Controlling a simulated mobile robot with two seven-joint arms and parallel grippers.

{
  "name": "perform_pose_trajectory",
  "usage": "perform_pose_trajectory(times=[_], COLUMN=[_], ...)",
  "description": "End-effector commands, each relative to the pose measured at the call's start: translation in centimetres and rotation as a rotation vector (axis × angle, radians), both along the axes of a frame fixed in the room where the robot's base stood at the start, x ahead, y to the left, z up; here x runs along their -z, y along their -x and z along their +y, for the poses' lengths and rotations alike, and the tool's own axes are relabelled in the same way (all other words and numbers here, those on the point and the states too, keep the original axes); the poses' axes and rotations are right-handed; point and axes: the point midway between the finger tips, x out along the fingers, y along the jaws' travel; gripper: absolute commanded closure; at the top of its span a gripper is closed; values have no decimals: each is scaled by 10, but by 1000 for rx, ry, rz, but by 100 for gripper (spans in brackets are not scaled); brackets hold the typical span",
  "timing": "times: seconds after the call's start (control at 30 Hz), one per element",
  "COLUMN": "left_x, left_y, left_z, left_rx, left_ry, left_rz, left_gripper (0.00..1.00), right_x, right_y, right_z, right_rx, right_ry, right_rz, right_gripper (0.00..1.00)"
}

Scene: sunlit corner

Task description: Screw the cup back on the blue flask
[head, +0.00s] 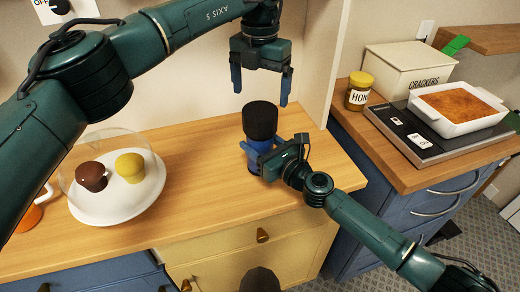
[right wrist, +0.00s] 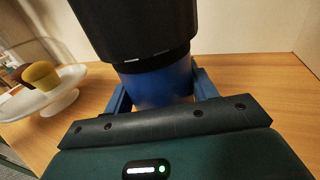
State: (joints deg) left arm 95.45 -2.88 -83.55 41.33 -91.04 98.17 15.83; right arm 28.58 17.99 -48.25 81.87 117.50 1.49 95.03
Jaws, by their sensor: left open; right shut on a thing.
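The blue flask (head: 252,160) stands upright on the wooden counter near its right end. The black cup (head: 260,119) sits on its top; whether it is screwed tight I cannot tell. In the right wrist view the cup (right wrist: 135,28) looms large above the blue body (right wrist: 155,85). My right gripper (head: 257,153) is shut on the flask body, its blue fingers on either side, below the cup. My left gripper (head: 261,90) is open and empty, pointing down just above the cup with a small gap. The flask's lower part is partly hidden by my right gripper.
A white cake stand (head: 112,207) with two muffins under a clear dome stands at the left. A lower blue cabinet at the right holds a honey jar (head: 358,91), crackers box (head: 408,70) and baking dish (head: 460,107). A wall panel rises behind the flask.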

Motion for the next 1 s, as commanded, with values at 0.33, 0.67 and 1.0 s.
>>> perform_pose_trajectory(times=[0.33, 0.67, 1.0], left_x=[0, 28, 73], left_y=[0, 1, 0], left_z=[0, 0, 0], left_rx=[-30, -29, -29], left_ry=[0, 0, 1], left_rz=[0, 4, 0], left_gripper=[9, 9, 9], right_x=[1, 1, 1], right_y=[0, 0, 0], right_z=[0, 0, 0], right_rx=[0, 0, 0], right_ry=[1, 1, 1], right_rz=[1, 1, 1], right_gripper=[100, 100, 100])
